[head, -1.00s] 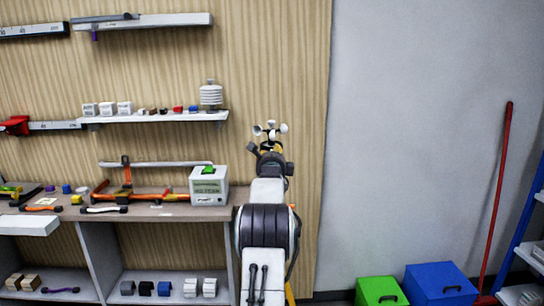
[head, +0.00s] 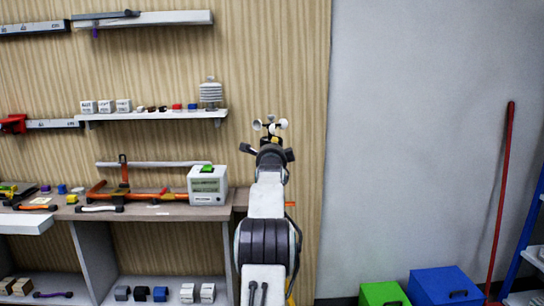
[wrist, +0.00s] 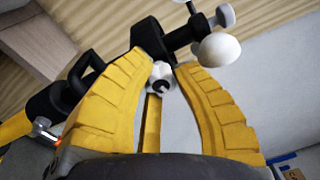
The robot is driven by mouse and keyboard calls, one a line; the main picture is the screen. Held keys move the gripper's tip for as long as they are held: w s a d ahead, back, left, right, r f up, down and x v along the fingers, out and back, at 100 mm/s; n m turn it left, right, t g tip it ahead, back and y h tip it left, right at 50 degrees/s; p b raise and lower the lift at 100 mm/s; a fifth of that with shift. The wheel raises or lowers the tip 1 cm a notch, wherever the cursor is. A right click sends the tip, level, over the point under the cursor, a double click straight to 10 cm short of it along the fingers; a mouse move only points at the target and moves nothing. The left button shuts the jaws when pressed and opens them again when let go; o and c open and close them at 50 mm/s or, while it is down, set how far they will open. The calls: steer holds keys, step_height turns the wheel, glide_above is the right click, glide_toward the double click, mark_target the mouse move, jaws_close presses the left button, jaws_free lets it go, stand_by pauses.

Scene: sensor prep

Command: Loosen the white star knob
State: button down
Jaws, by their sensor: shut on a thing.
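The white star knob (wrist: 161,76) shows small and partly hidden in the wrist view, between the tips of my two yellow fingers. My gripper (wrist: 166,64) is shut on it. The knob sits just below a dark bracket with arms ending in white cups (wrist: 220,48). In the head view the white cups (head: 282,123) stick out above the end of my arm, which hides the knob and most of my gripper. How far the knob is turned cannot be told.
A workbench (head: 160,211) with tools and a white box with a green top (head: 207,186) stands left of my arm. A shelf (head: 155,115) is above it. A green box (head: 383,294) and a blue box (head: 445,287) stand at lower right, by a red pole (head: 501,200).

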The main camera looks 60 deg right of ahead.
steer(key=shift+n, duration=0.7)
steer(key=shift+r, duration=0.15)
steer(key=c, duration=0.9)
jaws_free()
steer(key=shift+d, duration=0.1)
steer(key=shift+c, duration=0.2)
steer(key=v, duration=1.2)
steer(key=shift+o, duration=0.2)
